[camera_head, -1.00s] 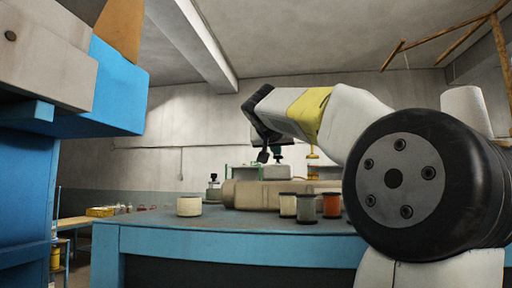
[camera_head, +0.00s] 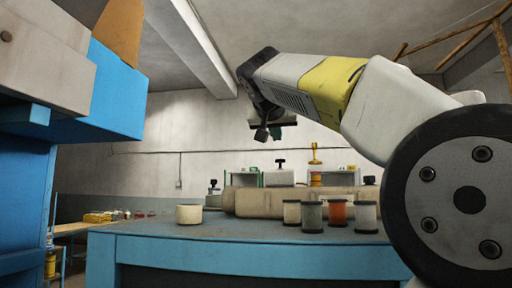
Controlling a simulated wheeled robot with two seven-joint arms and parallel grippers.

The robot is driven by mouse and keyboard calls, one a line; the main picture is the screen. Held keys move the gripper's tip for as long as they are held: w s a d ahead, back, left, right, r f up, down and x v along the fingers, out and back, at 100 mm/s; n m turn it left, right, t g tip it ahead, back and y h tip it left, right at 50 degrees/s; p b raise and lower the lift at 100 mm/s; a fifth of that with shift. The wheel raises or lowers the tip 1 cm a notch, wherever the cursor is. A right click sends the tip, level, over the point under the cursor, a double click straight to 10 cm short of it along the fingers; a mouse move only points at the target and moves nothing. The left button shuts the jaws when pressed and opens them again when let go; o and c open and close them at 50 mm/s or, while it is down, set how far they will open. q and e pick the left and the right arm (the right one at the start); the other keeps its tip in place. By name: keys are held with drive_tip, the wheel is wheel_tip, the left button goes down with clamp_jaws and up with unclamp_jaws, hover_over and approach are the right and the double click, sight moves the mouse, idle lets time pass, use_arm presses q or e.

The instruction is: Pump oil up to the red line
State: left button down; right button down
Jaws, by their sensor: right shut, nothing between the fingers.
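A black-knobbed plunger (camera_head: 280,165) on a pale body (camera_head: 279,178) stands at the back of the blue table, behind a long beige roll; it may be the oil pump. My right gripper (camera_head: 268,134) hangs in the air above and slightly left of that knob, pointing down. Its fingers are shut and empty, with a visible gap between them and the knob. Smaller black-knobbed items stand to the left (camera_head: 213,187) and right (camera_head: 370,181). No red line or oil level can be made out. My left gripper is not in view.
The blue table (camera_head: 250,256) holds a beige roll (camera_head: 270,202), a cream spool (camera_head: 189,214), a grey spool (camera_head: 311,217), an orange spool (camera_head: 337,212) and others. A large blue structure (camera_head: 118,90) fills the left side. The table's front left is clear.

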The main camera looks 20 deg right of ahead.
drive_tip(key=shift+v, duration=1.75)
drive_tip(key=shift+w, duration=0.1)
drive_tip(key=shift+d+r+m, duration=0.2)
drive_tip(key=shift+d+r, duration=0.05)
drive_tip(key=shift+r, duration=0.25)
drive_tip(key=shift+d+r+m, duration=0.2)
drive_tip(key=shift+r, duration=0.3)
hover_over(280, 164)
drive_tip(key=s, duration=0.2)
drive_tip(key=f, duration=0.2)
drive_tip(key=shift+a+f, duration=0.25)
drive_tip(key=shift+a, duration=0.15)
wheel_tip(280, 164, down, 2)
drive_tip(key=shift+w+f, duration=0.1)
drive_tip(key=shift+f, duration=0.9)
